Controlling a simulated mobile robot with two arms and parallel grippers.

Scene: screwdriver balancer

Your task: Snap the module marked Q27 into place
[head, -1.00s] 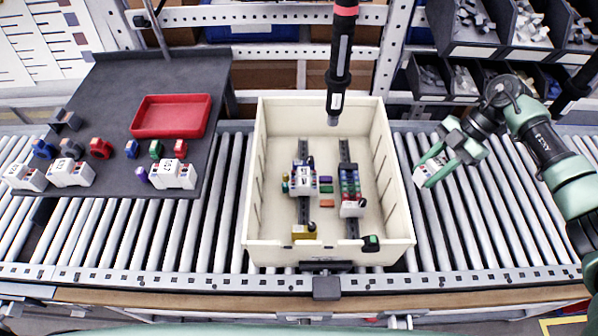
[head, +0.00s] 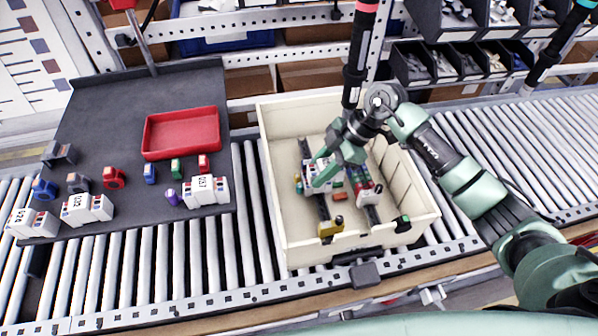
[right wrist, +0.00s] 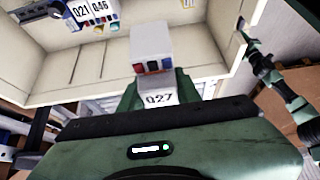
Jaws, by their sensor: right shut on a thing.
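The white module marked Q27 (right wrist: 158,97) has red and blue terminals and sits between the green fingers of my right gripper (right wrist: 158,82) in the right wrist view. In the head view my right gripper (head: 324,176) is over the cream crate (head: 285,250), above the left rail (head: 323,208); the held module is hard to make out there. White modules marked Q21 and Q46 (right wrist: 88,14) sit on a rail in the wrist view, apart from Q27. The right rail (head: 372,215) carries coloured and white modules. My left gripper is not in view.
A screwdriver (head: 360,50) hangs close behind my right gripper. A dark tray (head: 105,110) at left holds a red bin (head: 182,153), white modules (head: 88,208) and small coloured parts. Rollers (head: 215,255) run around the crate. Parts bins (head: 440,60) stand at the back.

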